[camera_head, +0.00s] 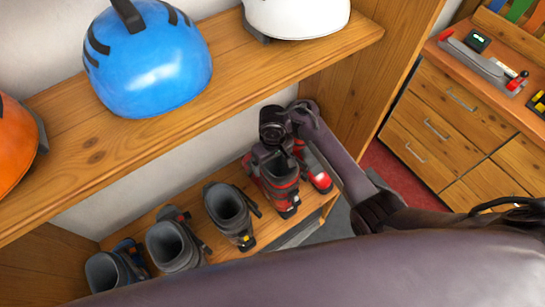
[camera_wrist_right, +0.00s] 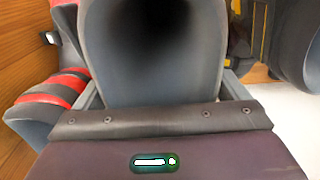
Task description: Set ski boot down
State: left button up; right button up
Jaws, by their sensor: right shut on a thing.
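The ski boot (camera_head: 284,193), dark grey with red parts, is at the right end of the row on the lower shelf (camera_head: 190,205). My right gripper (camera_head: 276,154) is over its top and shut on its cuff. In the right wrist view the boot's grey cuff (camera_wrist_right: 155,85) and dark opening stand between the two fingers. The sole is hidden, so I cannot tell whether it touches the shelf. Another red and grey boot (camera_head: 320,179) is close beside it, also at the left of the wrist view (camera_wrist_right: 50,95). My left gripper is not in view.
Several grey boots stand left on the lower shelf, the nearest with yellow marks (camera_head: 229,210). The upper shelf (camera_head: 215,75) carries blue (camera_head: 150,65), white (camera_head: 295,15) and orange (camera_head: 14,150) helmets. A drawer bench (camera_head: 460,120) with tools is at the right.

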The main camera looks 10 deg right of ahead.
notch_tip(320, 180, down, 2)
jog(key=shift+f+b, duration=0.25)
jog(key=shift+b, duration=0.1)
jog(key=shift+w+f, duration=0.1)
jog(key=shift+f, duration=0.35)
jog(key=o, duration=1.7)
jog(key=shift+s+f, duration=0.1)
jog(key=shift+s, duration=0.1)
notch_tip(320, 180, up, 12)
jog(key=p, duration=0.5)
send_over(273, 165)
jog(key=s, duration=0.2)
jog(key=shift+w+a, duration=0.2)
